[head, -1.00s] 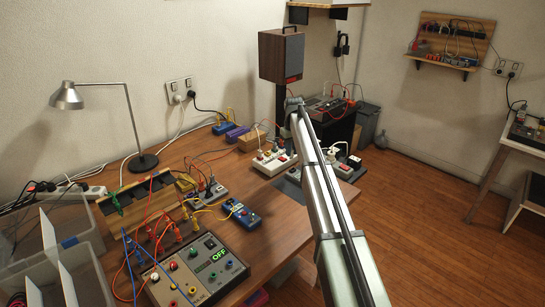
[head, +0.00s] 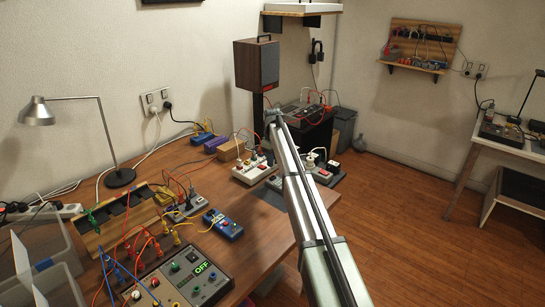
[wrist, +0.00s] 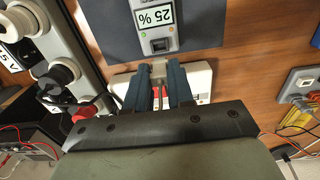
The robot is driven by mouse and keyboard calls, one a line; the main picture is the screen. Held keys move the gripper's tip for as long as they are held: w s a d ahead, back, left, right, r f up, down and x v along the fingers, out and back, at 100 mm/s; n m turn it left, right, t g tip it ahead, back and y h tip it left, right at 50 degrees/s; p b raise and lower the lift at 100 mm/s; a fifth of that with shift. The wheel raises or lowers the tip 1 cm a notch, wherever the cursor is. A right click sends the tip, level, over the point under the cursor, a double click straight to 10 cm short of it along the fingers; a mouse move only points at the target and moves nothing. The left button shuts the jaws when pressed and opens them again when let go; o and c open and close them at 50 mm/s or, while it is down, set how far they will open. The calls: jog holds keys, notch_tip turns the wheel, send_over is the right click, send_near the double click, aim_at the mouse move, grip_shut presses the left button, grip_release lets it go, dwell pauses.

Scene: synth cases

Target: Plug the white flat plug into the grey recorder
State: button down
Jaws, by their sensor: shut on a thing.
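In the wrist view my gripper (wrist: 160,72) has its two blue fingers shut on a small pale flat plug (wrist: 158,68). The plug's far end points at the grey recorder (wrist: 155,27), which has a "25 %" label and a dark socket on its near end. The plug is in line with that socket and very close to it. I cannot tell whether they touch. The recorder lies on a dark blue-grey mat (wrist: 105,30).
A white power strip (wrist: 200,82) with red switches lies beneath the fingers. A grey strip with dark and white plugs (wrist: 60,73) is close on the left. A grey unit with yellow leads (wrist: 300,82) is at the right. Bare wood lies between.

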jog(key=shift+f, duration=1.5)
jog(key=shift+f, duration=1.15)
dwell(0.8)
jog(key=c, duration=0.9)
grip_release()
jog(key=shift+r, duration=0.1)
notch_tip(320, 180, up, 14)
jog(key=shift+f, duration=0.15)
